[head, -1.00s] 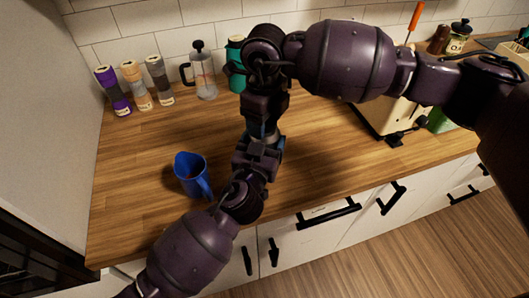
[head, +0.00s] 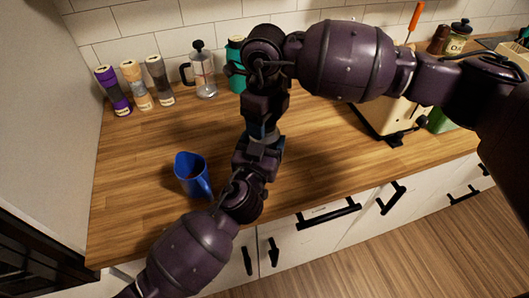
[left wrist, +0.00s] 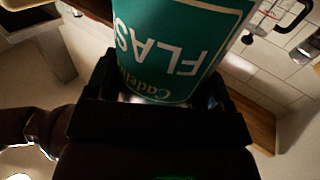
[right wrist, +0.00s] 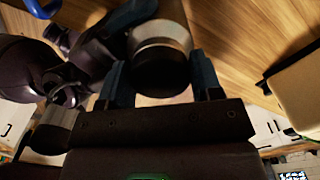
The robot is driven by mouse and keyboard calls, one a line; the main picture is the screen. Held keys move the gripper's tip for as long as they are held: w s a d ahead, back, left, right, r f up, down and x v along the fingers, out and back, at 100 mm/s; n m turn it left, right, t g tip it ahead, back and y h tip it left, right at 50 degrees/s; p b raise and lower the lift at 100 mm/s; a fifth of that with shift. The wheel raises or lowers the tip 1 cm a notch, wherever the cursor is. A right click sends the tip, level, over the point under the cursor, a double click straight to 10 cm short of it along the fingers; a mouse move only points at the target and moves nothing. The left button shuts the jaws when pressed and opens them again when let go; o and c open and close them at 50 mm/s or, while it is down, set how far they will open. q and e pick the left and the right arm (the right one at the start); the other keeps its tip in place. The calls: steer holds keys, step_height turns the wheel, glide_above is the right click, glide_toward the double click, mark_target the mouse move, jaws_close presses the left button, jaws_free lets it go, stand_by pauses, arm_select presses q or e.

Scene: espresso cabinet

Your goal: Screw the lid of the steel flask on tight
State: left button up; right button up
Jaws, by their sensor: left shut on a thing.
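In the left wrist view, the flask (left wrist: 180,45) shows its green label with upside-down white lettering. My left gripper (left wrist: 165,90) is shut on it, with the black jaws at both sides. In the right wrist view, a cylinder with a steel band and a dark near end (right wrist: 160,70), likely the lid end of the flask, lies between the blue-grey fingers of my right gripper (right wrist: 163,80). Whether those fingers touch it or stand slightly apart, I cannot tell.
Several shakers (head: 135,85), a French press (head: 203,76) and a teal container (head: 235,75) stand along the tiled wall. A cream appliance (head: 385,118) stands at the right. The counter's left part is mostly clear.

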steer(key=o, duration=0.4)
steer(key=shift+c, duration=0.2)
steer(key=shift+r, duration=0.1)
steer(key=shift+r, duration=2.2)
steer(key=shift+c, duration=0.5)
steer(key=shift+w+d+r+t, duration=0.1)
steer(key=shift+w+r+t, duration=0.15)
steer(key=shift+r, duration=0.4)
steer(key=shift+w+r+t, duration=0.15)
steer(key=shift+w+r, duration=0.15)
steer(key=shift+r, duration=0.3)
steer(key=n, duration=0.1)
steer(key=r+n, duration=0.1)
steer(key=n, duration=0.1)
steer(key=shift+d, duration=0.1)
steer(key=n, duration=0.2)
steer(key=shift+s+r+n, duration=0.1)
steer(key=shift+r+n, duration=0.1)
steer(key=shift+n, duration=0.2)
steer(key=n, duration=0.5)
steer(key=shift+s+f+n+g, duration=0.2)
steer(key=shift+s+n+g, duration=0.1)
steer(key=shift+s+a+n, duration=0.1)
steer(key=shift+a+n, duration=0.1)
steer(key=shift+n, duration=1.5)
